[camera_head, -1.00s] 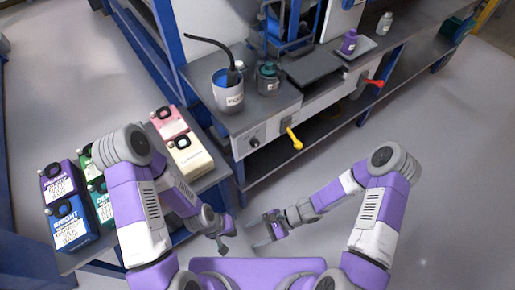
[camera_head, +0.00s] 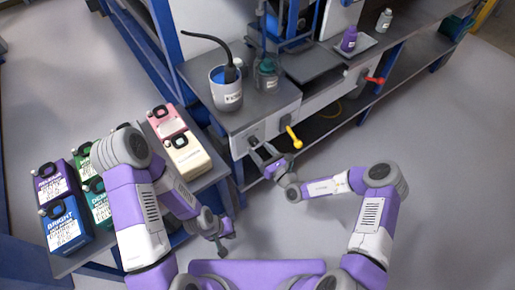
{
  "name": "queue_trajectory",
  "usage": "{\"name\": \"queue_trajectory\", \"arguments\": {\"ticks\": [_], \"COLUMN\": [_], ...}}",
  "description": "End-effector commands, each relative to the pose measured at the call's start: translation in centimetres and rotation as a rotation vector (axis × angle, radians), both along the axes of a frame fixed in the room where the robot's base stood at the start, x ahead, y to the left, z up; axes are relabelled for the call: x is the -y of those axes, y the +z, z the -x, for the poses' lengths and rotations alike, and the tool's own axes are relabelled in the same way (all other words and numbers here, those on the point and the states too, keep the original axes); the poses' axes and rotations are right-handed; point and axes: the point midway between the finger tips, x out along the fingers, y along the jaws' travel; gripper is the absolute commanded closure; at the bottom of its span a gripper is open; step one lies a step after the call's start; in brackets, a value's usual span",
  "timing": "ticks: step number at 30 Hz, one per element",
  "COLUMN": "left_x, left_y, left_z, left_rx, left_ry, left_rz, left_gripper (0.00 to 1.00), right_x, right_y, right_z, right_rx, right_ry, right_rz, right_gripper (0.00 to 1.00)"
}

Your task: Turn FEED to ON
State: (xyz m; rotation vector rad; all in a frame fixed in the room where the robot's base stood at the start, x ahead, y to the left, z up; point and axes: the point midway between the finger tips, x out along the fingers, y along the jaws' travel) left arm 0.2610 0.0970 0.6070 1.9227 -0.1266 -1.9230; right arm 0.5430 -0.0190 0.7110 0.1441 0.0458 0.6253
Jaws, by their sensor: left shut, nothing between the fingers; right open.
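A black knob (camera_head: 253,141) sits on the grey front panel of the bench, left of a yellow lever (camera_head: 294,137). A red lever (camera_head: 375,80) is farther right on the same bench front. No FEED or ON lettering can be read. My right gripper (camera_head: 262,152) is open with its fingers directed at the panel, close to the black knob; I cannot tell whether it touches. My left gripper (camera_head: 222,247) is shut and empty, low in the view, away from the panel.
A white pot with blue contents (camera_head: 227,97) and a dark jar (camera_head: 266,78) stand on the bench top. A purple bottle (camera_head: 349,39) is on a tray behind. The floor at right is clear.

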Motion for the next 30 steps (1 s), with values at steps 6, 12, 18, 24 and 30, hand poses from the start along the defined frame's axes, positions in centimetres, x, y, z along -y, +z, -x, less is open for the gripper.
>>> {"name": "queue_trajectory", "arguments": {"ticks": [6, 12, 18, 24, 30], "left_x": [0.0, 0.0, 0.0, 0.0, 0.0], "left_y": [-0.9, -0.9, -0.9, -0.9, -0.8], "left_z": [0.0, 0.0, 0.0, 0.0, 0.0], "left_rx": [0.0, 0.0, 0.0, 0.0, 0.0], "left_ry": [0.0, 0.0, 0.0, 0.0, 0.0], "left_rz": [0.0, 0.0, 0.0, 0.0, 0.0], "left_gripper": [1.0, 1.0, 1.0, 1.0, 1.0], "right_x": [-1.4, -1.6, -1.6, -1.6, -1.6], "right_y": [-0.1, 0.0, 0.0, 0.0, 0.0], "right_z": [-1.8, -2.1, -2.1, -2.1, -2.1], "right_rx": [0.0, 0.0, 0.0, 0.0, -0.001], "right_ry": [0.003, 0.003, 0.003, 0.003, 0.004], "right_rz": [0.0, 0.0, 0.0, 0.0, -0.001], "right_gripper": [0.35, 0.35, 0.47, 0.78, 0.91]}}
